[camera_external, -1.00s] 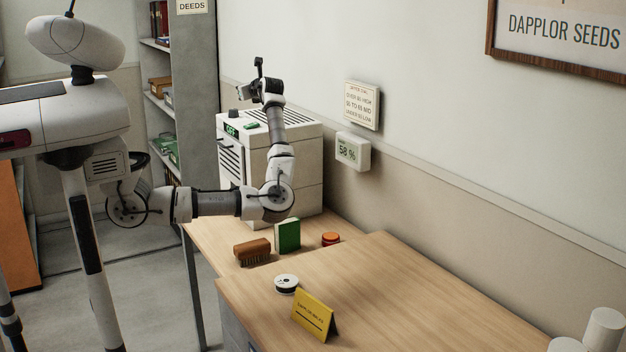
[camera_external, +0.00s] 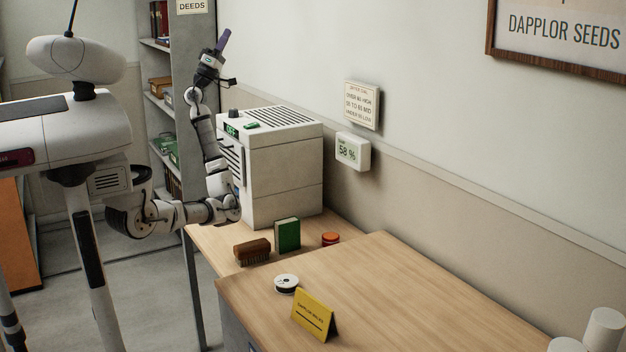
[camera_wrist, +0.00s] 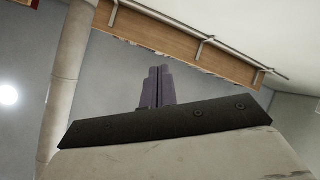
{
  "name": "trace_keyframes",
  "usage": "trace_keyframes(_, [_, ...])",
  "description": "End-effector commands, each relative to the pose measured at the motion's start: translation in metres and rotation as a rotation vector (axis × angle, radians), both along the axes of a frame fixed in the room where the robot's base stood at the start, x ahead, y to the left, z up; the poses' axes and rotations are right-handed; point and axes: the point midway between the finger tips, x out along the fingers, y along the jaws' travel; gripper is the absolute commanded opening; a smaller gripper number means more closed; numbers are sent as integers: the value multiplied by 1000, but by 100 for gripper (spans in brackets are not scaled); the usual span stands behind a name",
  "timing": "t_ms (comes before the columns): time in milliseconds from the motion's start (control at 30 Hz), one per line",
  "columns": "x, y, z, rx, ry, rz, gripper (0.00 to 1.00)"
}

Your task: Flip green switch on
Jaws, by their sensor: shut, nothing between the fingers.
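A white box-shaped machine (camera_external: 285,165) stands on the far end of the desk in the external view. A small green switch (camera_external: 251,125) lies on its top near the front edge, beside a dark knob (camera_external: 233,113). A green-lit display (camera_external: 231,130) on the front seems to read OFF. The switch's exact tilt is too small to tell. My gripper (camera_external: 224,39) is raised above and to the left of the machine, pointing upward and apart from the switch. Its purple-grey fingers (camera_wrist: 158,87) are shut together and empty in the wrist view, where the switch does not show.
A brown brush (camera_external: 252,251), a green book-like block (camera_external: 287,235), an orange-red jar (camera_external: 330,239), a spool (camera_external: 286,283) and a yellow sign (camera_external: 314,315) are on the desk (camera_external: 390,290). A wall display (camera_external: 352,151) reads 58 %. A shelf (camera_external: 190,130) stands behind my arm.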

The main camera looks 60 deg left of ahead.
Motion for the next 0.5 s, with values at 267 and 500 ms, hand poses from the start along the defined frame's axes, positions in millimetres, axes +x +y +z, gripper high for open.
trace_keyframes(267, [15,16,-102,329,506,191,0])
trace_keyframes(500, [1,41,-197,514,893,264,0])
